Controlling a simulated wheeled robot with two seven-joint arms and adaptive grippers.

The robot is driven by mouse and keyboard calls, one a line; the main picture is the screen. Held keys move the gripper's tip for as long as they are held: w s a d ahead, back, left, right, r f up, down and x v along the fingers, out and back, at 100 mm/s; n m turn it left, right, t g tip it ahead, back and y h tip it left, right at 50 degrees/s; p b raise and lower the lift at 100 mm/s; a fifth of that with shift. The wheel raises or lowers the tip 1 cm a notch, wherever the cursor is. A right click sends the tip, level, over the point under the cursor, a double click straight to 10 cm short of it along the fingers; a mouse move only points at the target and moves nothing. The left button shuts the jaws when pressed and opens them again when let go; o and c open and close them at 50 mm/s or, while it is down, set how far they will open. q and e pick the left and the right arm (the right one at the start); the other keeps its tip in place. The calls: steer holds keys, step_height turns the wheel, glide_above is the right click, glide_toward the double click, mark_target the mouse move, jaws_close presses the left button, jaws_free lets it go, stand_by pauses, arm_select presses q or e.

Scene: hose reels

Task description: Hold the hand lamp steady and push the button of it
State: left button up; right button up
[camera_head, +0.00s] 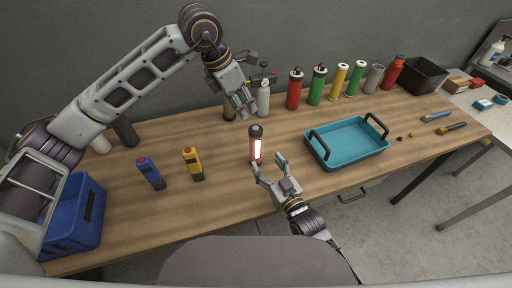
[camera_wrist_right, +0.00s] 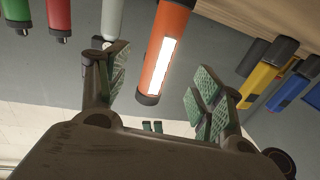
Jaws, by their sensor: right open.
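The hand lamp (camera_head: 255,148) is an orange cylinder with a dark cap and a bright white light panel. It stands upright near the middle of the wooden table. My right gripper (camera_head: 269,163) is open just in front of the lamp. In the right wrist view the lamp (camera_wrist_right: 166,50) shows between and beyond the spread fingers (camera_wrist_right: 160,92), with no clear grip on it. My left gripper (camera_head: 244,108) is above and behind the lamp, pointing down and apart from it. Whether its fingers are open or shut is unclear. The lamp's button cannot be made out.
A teal tray (camera_head: 318,153) stands right of the lamp. Blue (camera_head: 151,174) and yellow (camera_head: 193,165) devices stand to its left. Several coloured cylinders, including a red one (camera_head: 294,92), line the back. A blue crate (camera_head: 82,227) is at the left and a black bin (camera_head: 424,76) at the right.

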mark_target(259, 152)
steer(key=shift+x, duration=4.45)
steer(key=c, duration=1.2)
arm_select(q)
jaws_close()
arm_select(e)
steer(key=shift+c, duration=0.3)
arm_select(q)
steer(key=shift+f, duration=0.1)
